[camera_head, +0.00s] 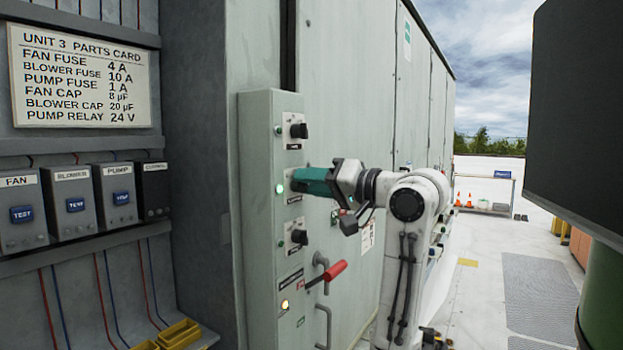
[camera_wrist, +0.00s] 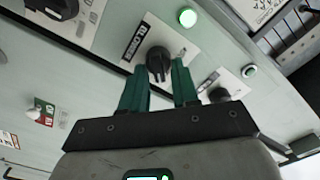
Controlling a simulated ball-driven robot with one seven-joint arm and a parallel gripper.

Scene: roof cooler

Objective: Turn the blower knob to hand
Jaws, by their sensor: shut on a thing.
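My gripper (camera_head: 296,181) has teal fingers and reaches the middle of the grey-green control panel (camera_head: 260,180). In the wrist view my gripper (camera_wrist: 159,74) is shut on a dark round knob (camera_wrist: 158,62), one finger on each side. This middle knob is hidden behind the fingers in the head view. A label plate (camera_wrist: 134,45) is beside it, but its writing is too small to read, so I cannot confirm that it is the blower knob. A lit green lamp (camera_wrist: 187,17) is near it. The knob's pointer direction is unclear.
Another black knob (camera_head: 298,130) is above my gripper and one (camera_head: 298,237) is below it. A red-handled lever (camera_head: 330,273) sticks out lower down. At the left are a parts card (camera_head: 82,75) and labelled fuse boxes (camera_head: 70,205). Open roof floor lies at the right.

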